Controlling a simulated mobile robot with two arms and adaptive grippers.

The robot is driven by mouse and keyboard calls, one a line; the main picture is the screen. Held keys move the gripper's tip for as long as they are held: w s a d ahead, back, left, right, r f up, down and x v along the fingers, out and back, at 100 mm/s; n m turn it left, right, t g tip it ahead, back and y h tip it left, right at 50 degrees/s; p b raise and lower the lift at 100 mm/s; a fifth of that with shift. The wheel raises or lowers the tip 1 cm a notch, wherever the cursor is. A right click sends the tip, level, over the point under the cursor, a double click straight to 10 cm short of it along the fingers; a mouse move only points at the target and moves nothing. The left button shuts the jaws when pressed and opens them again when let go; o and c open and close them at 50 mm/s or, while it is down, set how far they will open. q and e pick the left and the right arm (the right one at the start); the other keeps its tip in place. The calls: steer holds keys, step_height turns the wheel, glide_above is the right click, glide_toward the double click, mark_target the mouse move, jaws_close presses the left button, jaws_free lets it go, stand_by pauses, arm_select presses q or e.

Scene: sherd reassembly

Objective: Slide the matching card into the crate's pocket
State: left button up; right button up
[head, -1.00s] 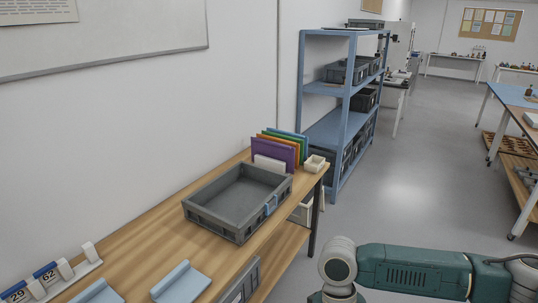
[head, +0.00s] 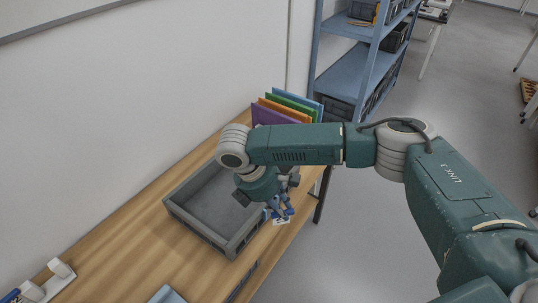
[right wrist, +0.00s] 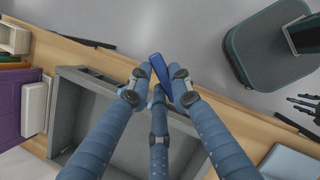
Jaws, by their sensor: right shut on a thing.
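The grey crate (head: 188,217) stands on the wooden bench; its wall also shows in the right wrist view (right wrist: 62,112). My right gripper (head: 277,207) is at the outside of the crate's front wall, shut on a blue and white card (head: 282,221). In the right wrist view the card is a narrow blue strip (right wrist: 158,68) between the fingertips. The marking on its white part is too small to read. The blue pocket on the crate's front is mostly hidden by the gripper and card, and I cannot tell whether the card is in it.
Coloured panels (head: 262,114) stand upright behind the crate, partly hidden by my right arm. A white card rack (head: 42,290) is at the lower left. A blue shelf unit (head: 345,72) stands beyond the bench. The bench is clear between rack and crate.

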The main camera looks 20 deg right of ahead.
arm_select(q)
steer(key=s+r+p, duration=0.3)
steer(key=s+r, duration=0.1)
arm_select(e)
steer(key=w+r+n+t, duration=0.3)
steer(key=w+r+n, duration=0.4)
steer(key=w+n, duration=0.1)
arm_select(q)
steer(key=w+b, duration=0.1)
steer(key=w, duration=0.3)
step_height(320, 180, down, 6)
steer(key=s+b, duration=0.2)
steer(key=b, duration=0.3)
steer(key=shift+d, duration=0.2)
arm_select(e)
steer(key=shift+y, duration=0.5)
steer(key=f, duration=0.5)
steer(key=shift+s+a+f, duration=0.1)
steer(key=shift+a+f, duration=0.05)
steer(key=shift+a, duration=0.15)
arm_select(q)
steer(key=shift+w+f, duration=0.1)
steer(key=shift+w, duration=0.1)
arm_select(e)
steer(key=shift+f, duration=0.15)
